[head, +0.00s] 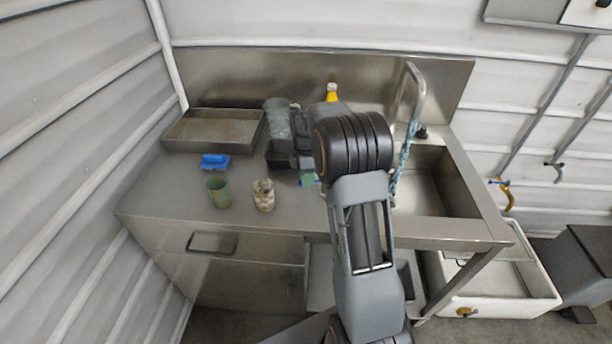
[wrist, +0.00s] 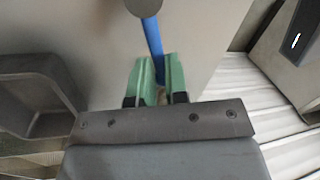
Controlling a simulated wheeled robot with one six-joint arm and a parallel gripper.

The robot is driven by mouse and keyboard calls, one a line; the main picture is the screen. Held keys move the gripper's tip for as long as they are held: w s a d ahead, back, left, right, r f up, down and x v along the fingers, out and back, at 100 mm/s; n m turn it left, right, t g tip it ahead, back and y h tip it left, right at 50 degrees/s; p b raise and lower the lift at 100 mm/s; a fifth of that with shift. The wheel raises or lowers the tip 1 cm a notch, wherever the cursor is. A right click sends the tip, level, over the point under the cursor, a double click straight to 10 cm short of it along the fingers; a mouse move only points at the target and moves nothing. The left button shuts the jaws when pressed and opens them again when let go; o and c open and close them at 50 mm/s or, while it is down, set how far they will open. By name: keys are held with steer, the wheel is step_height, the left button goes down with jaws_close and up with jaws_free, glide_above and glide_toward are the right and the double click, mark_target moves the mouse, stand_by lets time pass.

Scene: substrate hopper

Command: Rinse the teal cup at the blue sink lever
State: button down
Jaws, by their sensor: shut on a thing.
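My gripper's green fingers (wrist: 160,80) are close together in the wrist view. They are shut on the lower end of a blue lever (wrist: 154,38), which runs up to a round dark knob. In the head view my arm hides most of my gripper and the lever; a bit of green and blue shows beside the arm.
A beige cup (head: 263,195) stands right of the teal cup. Behind are a blue sponge-like block (head: 214,161), a steel tray (head: 172,146), a clear jug (head: 277,117) and a yellow bottle (head: 332,92). A sink basin (head: 425,190) with a tall faucet (head: 417,95) lies right.

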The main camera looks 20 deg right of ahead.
steer(key=c, duration=1.1)
jaws_free()
steer(key=w+r, duration=0.1)
steer(key=r, duration=0.3)
steer(key=w+r, duration=0.1)
steer(key=r, duration=0.8)
steer(key=shift+w+d+r, duration=0.3)
steer(key=shift+w, duration=0.1)
